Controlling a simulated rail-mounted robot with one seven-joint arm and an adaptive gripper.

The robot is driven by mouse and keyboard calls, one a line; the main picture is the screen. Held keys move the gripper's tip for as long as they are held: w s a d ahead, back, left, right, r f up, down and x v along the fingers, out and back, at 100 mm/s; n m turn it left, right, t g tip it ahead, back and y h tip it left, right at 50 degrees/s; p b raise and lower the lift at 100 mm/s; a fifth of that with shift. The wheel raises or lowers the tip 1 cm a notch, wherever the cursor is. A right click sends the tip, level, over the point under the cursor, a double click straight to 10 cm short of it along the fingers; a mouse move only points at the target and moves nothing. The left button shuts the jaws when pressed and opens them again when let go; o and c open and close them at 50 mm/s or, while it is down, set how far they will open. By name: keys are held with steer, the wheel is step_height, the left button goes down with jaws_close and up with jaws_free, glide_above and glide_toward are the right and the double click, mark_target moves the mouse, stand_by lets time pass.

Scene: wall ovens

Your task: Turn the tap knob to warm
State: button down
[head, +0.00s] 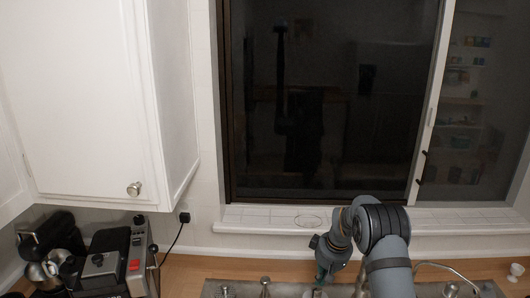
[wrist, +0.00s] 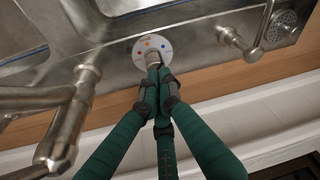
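The tap knob's round white plate (wrist: 152,48) with red and blue marks sits on the steel sink deck in the wrist view. A small metal stub of the knob shows at its lower part. My gripper (wrist: 155,72) has green fingers drawn together, their tips right at the knob and covering part of it. I cannot tell whether they clamp the knob or only touch it. In the head view my gripper (head: 320,287) is low over the sink's back edge, and the knob is mostly hidden there.
A metal spout (wrist: 72,125) stands left of the gripper in the wrist view, and another metal fixture (wrist: 245,45) stands right. In the head view, a coffee machine (head: 118,262) is at left under a white cabinet (head: 85,90). A window (head: 320,100) is behind.

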mark_target(321, 291)
steer(key=f+b, duration=0.1)
steer(key=f, duration=0.1)
steer(key=f+b, duration=0.3)
steer(key=f, duration=0.2)
steer(key=shift+d+b, duration=0.25)
steer(key=shift+b, duration=0.15)
steer(key=shift+s+d+r, duration=0.1)
steer(key=shift+s+r, duration=0.05)
steer(key=shift+w+r, duration=0.1)
steer(key=shift+w, duration=0.3)
